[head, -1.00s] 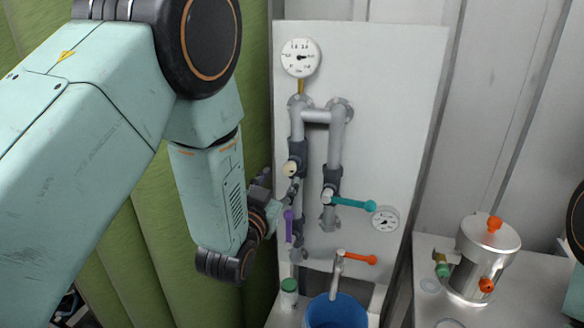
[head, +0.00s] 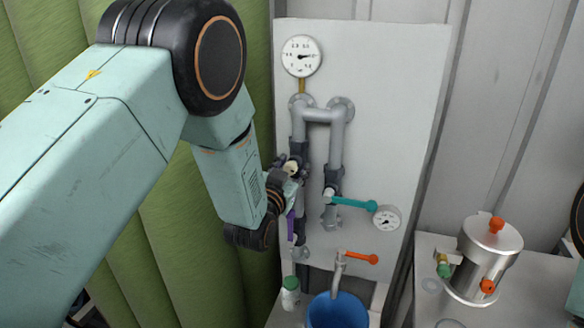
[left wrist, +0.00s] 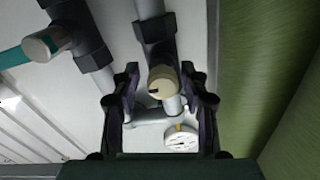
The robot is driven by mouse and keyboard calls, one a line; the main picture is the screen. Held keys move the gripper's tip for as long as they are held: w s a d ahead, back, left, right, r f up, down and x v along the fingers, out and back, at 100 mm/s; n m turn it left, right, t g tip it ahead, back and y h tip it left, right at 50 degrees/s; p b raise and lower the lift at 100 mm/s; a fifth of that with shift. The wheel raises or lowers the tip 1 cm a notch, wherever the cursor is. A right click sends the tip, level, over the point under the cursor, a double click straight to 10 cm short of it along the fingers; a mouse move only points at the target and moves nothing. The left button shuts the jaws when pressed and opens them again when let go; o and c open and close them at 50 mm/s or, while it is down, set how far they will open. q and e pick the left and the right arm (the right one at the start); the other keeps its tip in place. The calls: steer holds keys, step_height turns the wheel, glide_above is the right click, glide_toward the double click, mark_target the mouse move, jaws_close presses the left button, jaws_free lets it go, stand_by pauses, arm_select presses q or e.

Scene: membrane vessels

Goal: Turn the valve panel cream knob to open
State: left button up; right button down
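The cream knob (head: 291,168) is on the left pipe of the white valve panel (head: 395,120). My left gripper (head: 287,174) is right at the knob from the left and partly hides it. In the left wrist view the cream knob (left wrist: 163,82) lies between the two spread fingers of my left gripper (left wrist: 164,90), with gaps visible on both sides. A dark mark shows on the knob's face. I cannot tell how deep the fingers reach around it. My right gripper is not in view.
Gauges (head: 301,56) (head: 387,218) are on the panel. Below are a blue bucket (head: 338,311) and a green-capped bottle (head: 290,292). A steel vessel (head: 484,262) stands right. A green curtain (head: 170,240) hangs left.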

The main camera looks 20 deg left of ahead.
arm_select(q)
steer(key=shift+s+a, duration=0.15)
steer(key=shift+a, duration=0.05)
steer(key=c, duration=0.4)
steer(key=shift+d, duration=0.1)
jaws_close()
